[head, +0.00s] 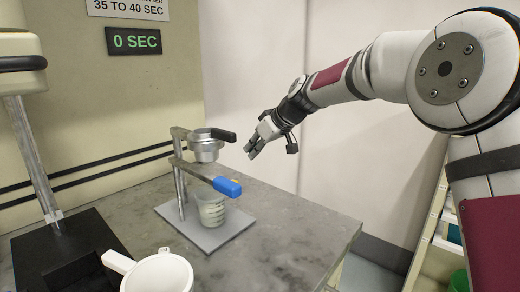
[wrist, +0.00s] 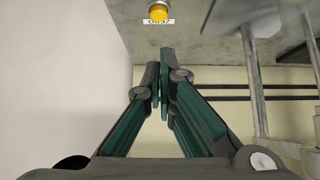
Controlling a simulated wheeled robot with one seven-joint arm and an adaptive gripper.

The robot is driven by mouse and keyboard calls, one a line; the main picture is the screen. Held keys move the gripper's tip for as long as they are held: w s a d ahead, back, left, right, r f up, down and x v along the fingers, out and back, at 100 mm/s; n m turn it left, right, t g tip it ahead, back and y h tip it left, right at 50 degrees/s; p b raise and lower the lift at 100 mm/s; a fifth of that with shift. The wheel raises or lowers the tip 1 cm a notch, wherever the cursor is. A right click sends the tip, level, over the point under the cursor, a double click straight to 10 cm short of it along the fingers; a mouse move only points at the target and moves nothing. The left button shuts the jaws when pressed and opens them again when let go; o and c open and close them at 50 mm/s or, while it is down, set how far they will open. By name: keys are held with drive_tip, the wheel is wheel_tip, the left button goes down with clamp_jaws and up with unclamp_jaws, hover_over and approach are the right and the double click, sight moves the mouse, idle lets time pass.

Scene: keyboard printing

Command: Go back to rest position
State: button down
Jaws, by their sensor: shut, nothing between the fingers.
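My gripper (head: 252,150) is shut and empty in the head view. It hangs in the air beside the metal stand (head: 180,175), to the right of the stand's upper holder. In the wrist view my gripper (wrist: 163,88) has its two dark green fingers meeting at their tips, with nothing between them. My white arm (head: 395,65) reaches in from the right with maroon panels.
The stand holds a metal cup (head: 205,148) with a black handle and a blue-handled lever (head: 227,186). A clear beaker (head: 211,209) stands on its base plate. A white handled vessel (head: 158,273) sits on the grey table (head: 285,225). A yellow button (wrist: 158,12) shows in the wrist view.

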drive_tip(key=s+d+r+m+g+h, duration=0.1)
drive_tip(key=s+d, duration=0.4)
drive_tip(key=s, duration=0.4)
drive_tip(key=s+d+r+m+h, duration=0.15)
drive_tip(key=s+d, duration=0.25)
drive_tip(key=s, duration=0.5)
drive_tip(key=s+d+r+m+g+h, duration=0.1)
drive_tip(key=s+d+m+h, duration=0.1)
drive_tip(key=s+d, duration=0.45)
drive_tip(key=s+d+f+m+g+h, duration=0.1)
drive_tip(key=s+d+f+m, duration=0.15)
drive_tip(key=s, duration=0.75)
drive_tip(key=s+d+f+m+g+h, duration=0.1)
drive_tip(key=s+d+f, duration=0.25)
drive_tip(key=s, duration=0.55)
drive_tip(key=s+d+f+m, duration=0.2)
drive_tip(key=s+d+f, duration=0.1)
drive_tip(key=s, duration=0.7)
wheel_tip(320, 180, up, 17)
drive_tip(key=t+p, duration=0.2)
drive_tip(key=p, duration=1.3)
drive_tip(key=shift+w+d+t, duration=0.15)
drive_tip(key=shift+w+t, duration=0.05)
drive_tip(key=shift+t, duration=0.1)
